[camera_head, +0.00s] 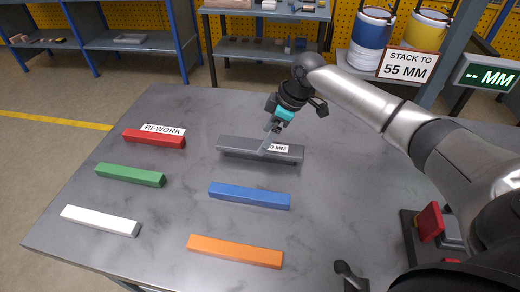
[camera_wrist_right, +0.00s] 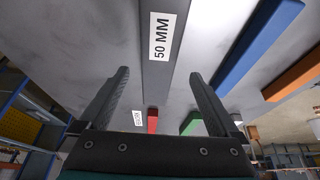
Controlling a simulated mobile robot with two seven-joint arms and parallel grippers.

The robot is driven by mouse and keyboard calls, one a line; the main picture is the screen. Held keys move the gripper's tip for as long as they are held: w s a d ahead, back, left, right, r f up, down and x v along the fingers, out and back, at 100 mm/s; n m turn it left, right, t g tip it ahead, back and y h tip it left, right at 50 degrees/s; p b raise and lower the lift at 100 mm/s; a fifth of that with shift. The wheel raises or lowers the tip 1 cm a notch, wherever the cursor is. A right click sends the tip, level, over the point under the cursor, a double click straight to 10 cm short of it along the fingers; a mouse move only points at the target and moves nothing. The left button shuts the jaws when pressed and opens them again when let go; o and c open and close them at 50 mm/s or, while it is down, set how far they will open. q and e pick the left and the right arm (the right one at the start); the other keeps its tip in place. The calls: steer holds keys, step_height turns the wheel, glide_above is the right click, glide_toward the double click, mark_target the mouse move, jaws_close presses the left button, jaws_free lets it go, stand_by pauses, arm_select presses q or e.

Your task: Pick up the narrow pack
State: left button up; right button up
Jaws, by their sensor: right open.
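A long dark grey bar (camera_head: 240,146) lies at the back middle of the table. Its white label reads "50 MM" in the wrist view, where the bar (camera_wrist_right: 155,80) runs away between my fingers. My right gripper (camera_head: 268,143) is at this bar, partly covering its label in the head view. In the wrist view the right gripper (camera_wrist_right: 157,75) is open, one finger to each side of the bar. Whether the fingers touch it, I cannot tell. Blue (camera_head: 250,195), orange (camera_head: 235,251), red (camera_head: 155,139), green (camera_head: 130,175) and white (camera_head: 100,220) bars lie apart. My left gripper is not in view.
The grey table (camera_head: 170,215) is clear between the bars. A "REWORK" label (camera_head: 164,129) lies behind the red bar. A "STACK TO 55 MM" sign (camera_head: 407,66) and an "MM" display (camera_head: 488,75) stand at the back right. A red-topped device (camera_head: 430,220) sits at the right.

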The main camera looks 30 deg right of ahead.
mark_target(262, 141)
steer(key=x, duration=0.3)
steer(key=shift+w+f+b, duration=0.15)
steer(key=shift+f+b, duration=0.05)
steer(key=shift+b, duration=0.2)
jaws_close()
stand_by(0.4)
steer(key=shift+r, duration=0.15)
